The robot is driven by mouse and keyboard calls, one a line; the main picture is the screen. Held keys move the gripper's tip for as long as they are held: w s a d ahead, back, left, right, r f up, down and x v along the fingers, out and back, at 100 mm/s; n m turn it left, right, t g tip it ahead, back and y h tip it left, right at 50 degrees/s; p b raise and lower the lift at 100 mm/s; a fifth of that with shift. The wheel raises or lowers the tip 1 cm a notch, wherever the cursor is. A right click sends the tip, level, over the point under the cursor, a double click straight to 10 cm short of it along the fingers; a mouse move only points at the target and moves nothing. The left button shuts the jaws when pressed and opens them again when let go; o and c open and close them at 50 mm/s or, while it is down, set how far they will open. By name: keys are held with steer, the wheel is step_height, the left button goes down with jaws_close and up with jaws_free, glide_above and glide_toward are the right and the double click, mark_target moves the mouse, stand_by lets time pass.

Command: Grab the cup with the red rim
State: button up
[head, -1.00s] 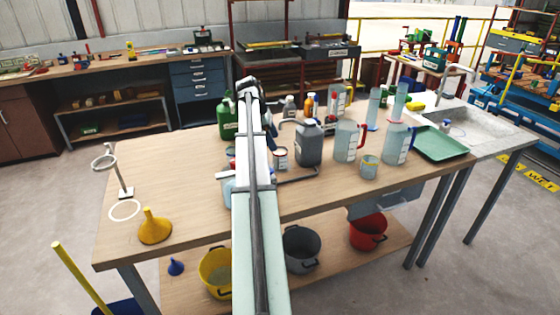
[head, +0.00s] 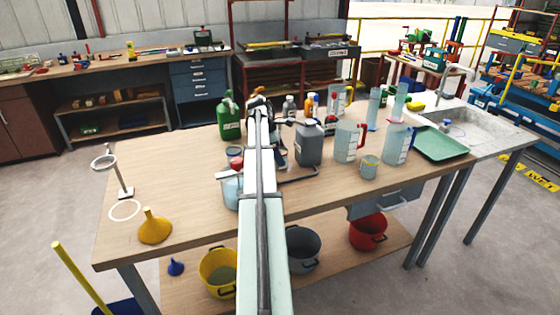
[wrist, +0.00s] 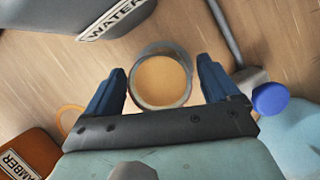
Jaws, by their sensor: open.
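Another small cup (wrist: 160,78) lies between my fingers in the wrist view, seen from above. Its inside is tan and its rim looks greyish; I see no clear red on it. In the head view my arm hides most of this cup, beside the grey jug. My gripper (wrist: 162,88) is open, with one blue finger on each side of the cup and visible gaps. Whether the fingers are at the cup's height is hard to tell.
The grey WATER jug (head: 309,145) stands close on the right, with a thin dark rod (head: 300,174) in front. An AMBER-labelled orange bottle (wrist: 25,150) and a blue cap (wrist: 270,98) are near my gripper. The table's left part is mostly clear.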

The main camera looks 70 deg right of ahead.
steer(key=shift+c, duration=0.2)
steer(key=c, duration=1.2)
steer(key=shift+r, duration=0.2)
